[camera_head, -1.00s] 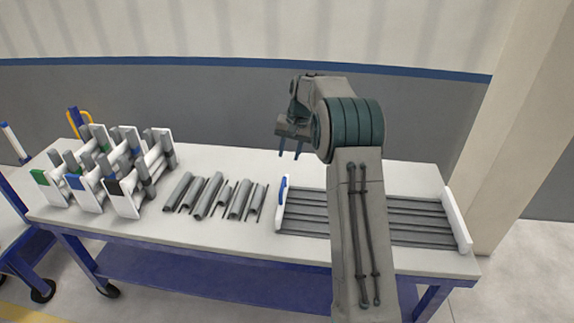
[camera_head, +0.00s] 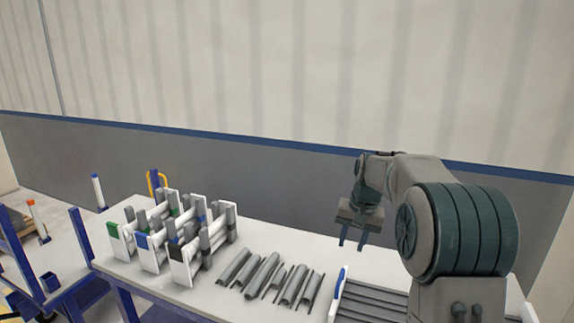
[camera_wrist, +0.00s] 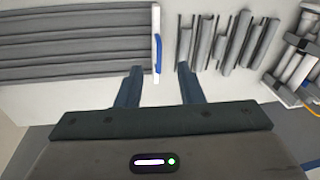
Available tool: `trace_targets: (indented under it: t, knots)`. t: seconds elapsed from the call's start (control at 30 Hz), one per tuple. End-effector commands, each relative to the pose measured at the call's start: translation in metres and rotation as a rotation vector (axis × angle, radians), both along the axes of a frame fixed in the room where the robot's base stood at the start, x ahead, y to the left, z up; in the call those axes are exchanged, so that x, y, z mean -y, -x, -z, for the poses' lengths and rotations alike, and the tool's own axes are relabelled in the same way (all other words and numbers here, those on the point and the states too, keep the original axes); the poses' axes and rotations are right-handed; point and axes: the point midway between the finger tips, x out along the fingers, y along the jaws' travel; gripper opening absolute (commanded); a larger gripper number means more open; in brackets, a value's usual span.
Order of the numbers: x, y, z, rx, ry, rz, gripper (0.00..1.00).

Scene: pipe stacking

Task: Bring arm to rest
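My gripper (camera_head: 353,236) hangs above the back part of the table, over the area between the loose pipes and the pipe tray. Its two fingers are apart with nothing between them. It also shows in the wrist view (camera_wrist: 160,88), where both blue fingers stand open and empty. My arm is bent, and its large teal joint fills the right of the head view, hiding part of the tray.
Grey half pipes (camera_head: 262,272) lie side by side on the white table (camera_head: 222,302). White racks with coloured ends (camera_head: 182,262) stand left of them. A tray (camera_head: 372,300) of long grey pipes with a white, blue-handled end is at the right. Another table (camera_head: 50,258) stands far left.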

Motion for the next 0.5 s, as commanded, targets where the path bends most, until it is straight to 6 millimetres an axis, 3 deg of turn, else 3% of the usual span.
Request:
trace_targets:
  t: [0.2,0.5]
  knots:
    - [-0.016,0.075,-0.026,0.039,0.05,-0.063,0.34]
    - [-0.03,0.183,-0.029,0.089,0.108,-0.15,0.34]
